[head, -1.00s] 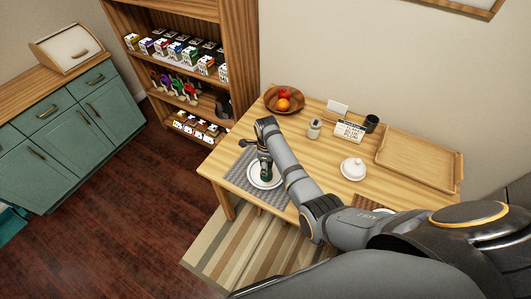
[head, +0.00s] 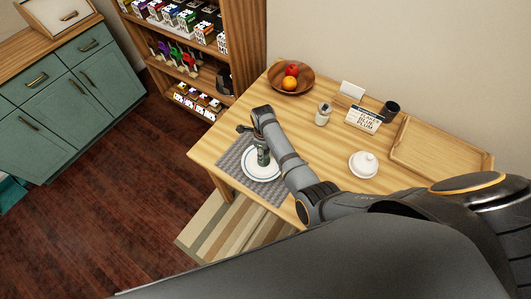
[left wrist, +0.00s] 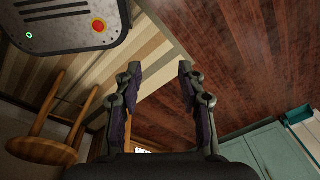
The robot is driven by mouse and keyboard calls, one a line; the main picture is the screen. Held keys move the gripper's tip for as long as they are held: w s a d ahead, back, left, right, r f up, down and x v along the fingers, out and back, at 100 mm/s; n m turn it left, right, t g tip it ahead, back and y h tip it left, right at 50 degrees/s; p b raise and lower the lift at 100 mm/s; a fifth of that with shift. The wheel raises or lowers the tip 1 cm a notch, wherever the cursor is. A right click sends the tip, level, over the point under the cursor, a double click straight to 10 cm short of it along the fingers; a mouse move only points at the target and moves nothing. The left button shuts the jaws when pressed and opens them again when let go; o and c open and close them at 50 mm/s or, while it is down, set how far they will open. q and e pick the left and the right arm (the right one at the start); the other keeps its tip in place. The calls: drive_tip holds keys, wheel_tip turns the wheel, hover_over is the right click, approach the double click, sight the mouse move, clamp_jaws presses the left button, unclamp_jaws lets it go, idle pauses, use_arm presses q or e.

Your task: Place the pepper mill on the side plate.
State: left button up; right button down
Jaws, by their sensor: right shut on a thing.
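The side plate (head: 256,174) is white with a dark ring and lies on a grey woven placemat at the table's left end. The pepper mill (head: 263,159) is dark green and stands roughly upright over the middle of the plate. My right gripper (head: 262,149) is shut on its upper part, and the wrist hides some of it. I cannot tell whether its base touches the plate. My left gripper (left wrist: 159,72) shows in the left wrist view, open and empty, away from the table above the floor.
On the table are a fruit bowl (head: 305,87), a shaker jar (head: 323,114), a sign (head: 363,119), a dark mug (head: 390,110), a white lidded dish (head: 363,164) and a wooden tray (head: 437,151). A stool (left wrist: 55,125) shows near my left gripper.

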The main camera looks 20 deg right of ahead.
drive_tip(key=shift+s, duration=0.2)
drive_tip(key=shift+s+a+r, duration=0.1)
drive_tip(key=c, duration=1.1)
unclamp_jaws()
drive_tip(key=shift+a, duration=0.25)
drive_tip(key=shift+c, duration=0.2)
drive_tip(key=shift+o, duration=2.2)
drive_tip(key=shift+d+f, duration=0.15)
drive_tip(key=shift+f, duration=0.05)
drive_tip(key=shift+r, duration=0.3)
wheel_tip(320, 180, up, 7)
drive_tip(key=p, duration=0.7)
drive_tip(key=shift+f, duration=0.2)
wheel_tip(320, 180, up, 5)
drive_tip(key=shift+r, duration=0.15)
use_arm(q)
wheel_tip(320, 180, up, 6)
drive_tip(key=shift+s+a+r, duration=0.15)
drive_tip(key=shift+s+r, duration=0.1)
drive_tip(key=shift+s, duration=0.1)
